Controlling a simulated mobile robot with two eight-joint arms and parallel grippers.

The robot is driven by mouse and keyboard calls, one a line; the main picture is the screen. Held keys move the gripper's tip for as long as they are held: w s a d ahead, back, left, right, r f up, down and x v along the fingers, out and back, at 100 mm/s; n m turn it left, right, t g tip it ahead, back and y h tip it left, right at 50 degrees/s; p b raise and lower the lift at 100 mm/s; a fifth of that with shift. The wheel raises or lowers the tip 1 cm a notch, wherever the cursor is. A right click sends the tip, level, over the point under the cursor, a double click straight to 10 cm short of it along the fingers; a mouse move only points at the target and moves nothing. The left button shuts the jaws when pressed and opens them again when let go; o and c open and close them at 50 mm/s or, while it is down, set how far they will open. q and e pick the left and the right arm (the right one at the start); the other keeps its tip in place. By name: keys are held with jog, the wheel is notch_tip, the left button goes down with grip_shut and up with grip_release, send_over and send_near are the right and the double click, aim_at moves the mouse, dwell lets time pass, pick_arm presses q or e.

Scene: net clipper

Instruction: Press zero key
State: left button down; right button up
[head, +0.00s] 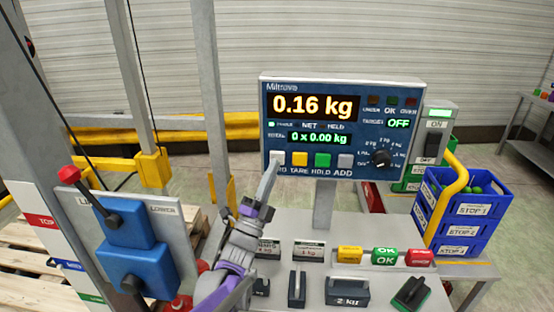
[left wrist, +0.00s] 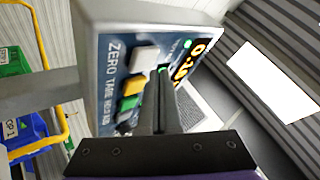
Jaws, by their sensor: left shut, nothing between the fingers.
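The scale's display box (head: 342,165) stands on a post and reads 0.16 kg, with 0 x 0.00 kg below. Its white zero key (head: 277,156) is at the lower left of the panel, left of a yellow, a green and a grey key. In the left wrist view the zero key (left wrist: 144,58) stands out beside the word ZERO. My left gripper (head: 270,172) is shut and empty, its tip just below the zero key and covering part of its label. In the left wrist view the fingers (left wrist: 161,92) end close to the key; contact cannot be told. My right gripper is not in view.
A lever box (head: 125,240) stands at the left. Weights, including a 2 kg block (head: 347,291), and coloured blocks (head: 384,256) lie on the table below the display. An ON/OFF switch box (head: 433,135) and blue crates (head: 462,225) are at the right.

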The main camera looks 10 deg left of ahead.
pick_arm(q)
jog(key=shift+w, duration=0.1)
dwell(0.7)
jog(key=shift+w, duration=0.4)
jog(key=shift+w, duration=0.35)
dwell(0.6)
jog(key=shift+s, duration=0.85)
jog(key=shift+s+d, duration=0.1)
jog(key=shift+s, duration=2.4)
